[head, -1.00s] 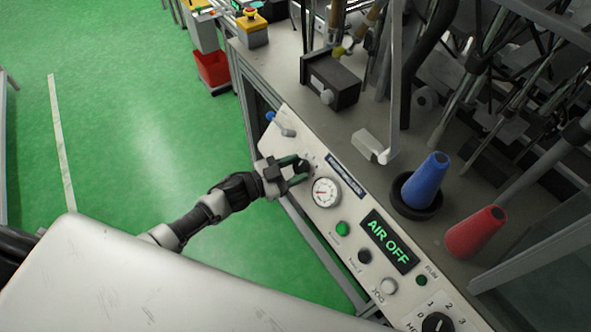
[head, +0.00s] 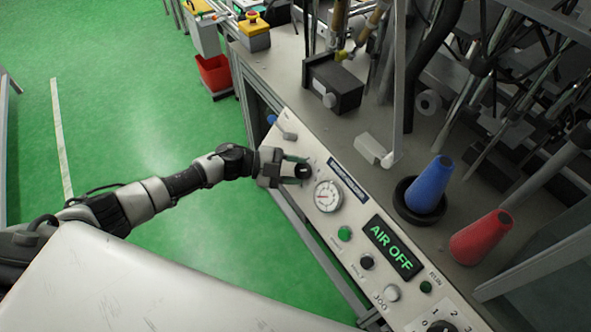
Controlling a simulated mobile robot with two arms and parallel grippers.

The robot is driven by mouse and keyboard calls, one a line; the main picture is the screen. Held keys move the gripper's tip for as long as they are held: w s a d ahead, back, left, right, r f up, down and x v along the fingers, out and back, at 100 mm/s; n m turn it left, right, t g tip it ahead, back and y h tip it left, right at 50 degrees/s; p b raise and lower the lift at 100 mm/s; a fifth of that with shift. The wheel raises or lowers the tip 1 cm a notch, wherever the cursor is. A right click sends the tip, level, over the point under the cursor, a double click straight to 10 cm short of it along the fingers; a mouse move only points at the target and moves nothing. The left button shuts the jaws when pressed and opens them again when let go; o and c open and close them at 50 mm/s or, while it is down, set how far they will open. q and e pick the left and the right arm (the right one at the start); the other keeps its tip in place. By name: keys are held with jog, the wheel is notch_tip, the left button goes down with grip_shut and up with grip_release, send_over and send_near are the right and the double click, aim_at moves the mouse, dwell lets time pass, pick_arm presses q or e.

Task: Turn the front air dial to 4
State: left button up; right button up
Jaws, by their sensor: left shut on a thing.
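The front air dial (head: 303,171) is a dark round knob on the white sloped control panel (head: 321,222), above the round pressure gauge (head: 328,195). My left gripper (head: 300,172) is at the dial, with one finger on either side, shut on it. The dial's number marks are too small to read, so I cannot tell its setting. The panel's display (head: 391,248) reads "AIR OFF" in green. My right gripper is not in view.
A blue-handled lever (head: 283,128) sits just above the dial. A blue cone (head: 431,187) and a red cone (head: 481,237) are on the bench. Green floor is clear at left.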

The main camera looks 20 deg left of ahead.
pick_arm(q)
jog(key=shift+r+m, duration=0.1)
jog(key=shift+m, duration=0.3)
jog(key=o, duration=0.9)
jog(key=b+v, duration=0.1)
jog(key=v, duration=0.9)
jog(key=shift+a+r+b, duration=0.15)
jog(key=shift+a+b, duration=0.2)
